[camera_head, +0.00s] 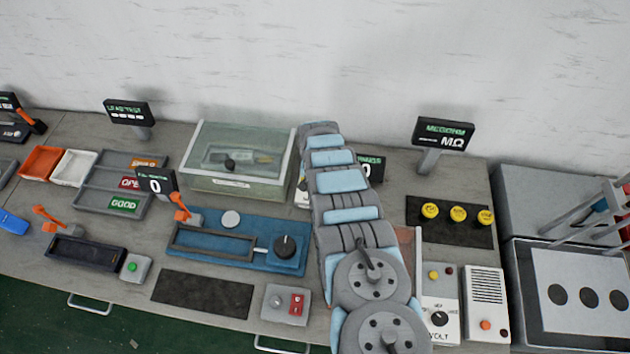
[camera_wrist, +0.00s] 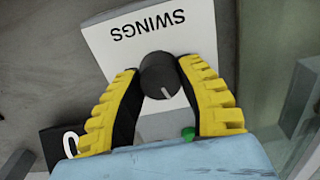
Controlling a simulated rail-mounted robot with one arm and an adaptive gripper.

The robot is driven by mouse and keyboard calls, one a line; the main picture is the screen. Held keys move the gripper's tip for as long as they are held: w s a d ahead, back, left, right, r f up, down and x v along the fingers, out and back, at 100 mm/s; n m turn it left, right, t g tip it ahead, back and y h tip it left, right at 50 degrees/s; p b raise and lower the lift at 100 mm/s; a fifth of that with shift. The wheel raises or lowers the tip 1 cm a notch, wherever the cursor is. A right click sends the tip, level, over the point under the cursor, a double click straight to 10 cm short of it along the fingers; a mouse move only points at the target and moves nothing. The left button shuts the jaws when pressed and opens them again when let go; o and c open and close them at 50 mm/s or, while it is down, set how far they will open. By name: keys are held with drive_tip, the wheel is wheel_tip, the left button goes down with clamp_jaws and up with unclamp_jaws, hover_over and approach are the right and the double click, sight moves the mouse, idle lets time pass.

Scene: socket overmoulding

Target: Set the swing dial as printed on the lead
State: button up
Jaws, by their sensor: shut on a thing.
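In the wrist view, the swing dial is a dark round knob (camera_wrist: 160,75) with a pale pointer line, on a white panel (camera_wrist: 205,28) printed SWINGS, which appears upside down. My gripper (camera_wrist: 158,72) has yellow ribbed fingers with dark inner pads, shut on the knob from both sides. The pointer line lies toward the lower right of the knob in this view. In the head view my arm covers the dial and most of its unit. The lead and its printing cannot be made out.
A green button (camera_wrist: 188,133) sits close below the knob in the wrist view. A glass-walled tank (camera_head: 238,160) stands left of my arm. A black display (camera_head: 370,168) is partly hidden behind the arm. A blue fixture (camera_head: 240,240) lies in front of the tank.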

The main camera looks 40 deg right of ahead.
drive_tip(key=shift+m, duration=1.4)
drive_tip(key=o, duration=1.3)
drive_tip(key=shift+c, duration=0.2)
drive_tip(key=shift+r, duration=0.15)
